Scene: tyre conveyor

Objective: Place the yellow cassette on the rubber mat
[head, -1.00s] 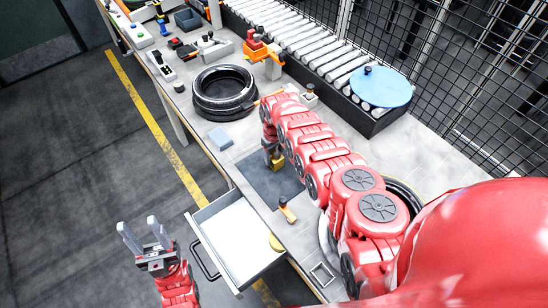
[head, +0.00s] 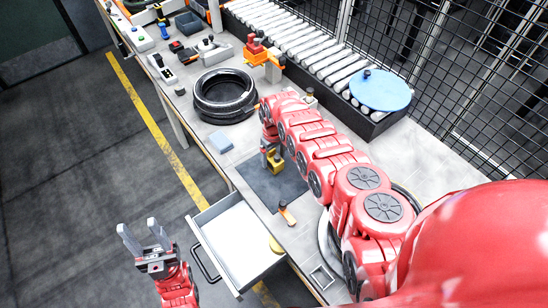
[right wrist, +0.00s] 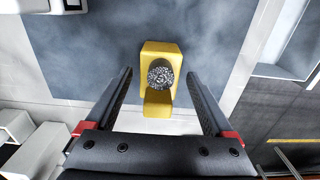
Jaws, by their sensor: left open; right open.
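The yellow cassette (head: 275,165) sits on the dark rubber mat (head: 285,190) at the worktable's front. In the right wrist view the cassette (right wrist: 160,105) has a round, speckled knob on top. Its lower end there reaches past the edge of the blue-grey mat (right wrist: 90,60). My right gripper (right wrist: 160,82) is open, with its fingers apart on either side of the cassette and not touching it. In the head view my right gripper (head: 270,152) is just above the cassette, partly hidden by my arm. My left gripper (head: 138,232) is open and empty, beside the drawer over the floor.
A small wooden-handled tool (head: 287,213) lies near the mat. A black tyre (head: 224,95), a pale blue block (head: 220,142) and a roller conveyor (head: 300,40) stand farther back.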

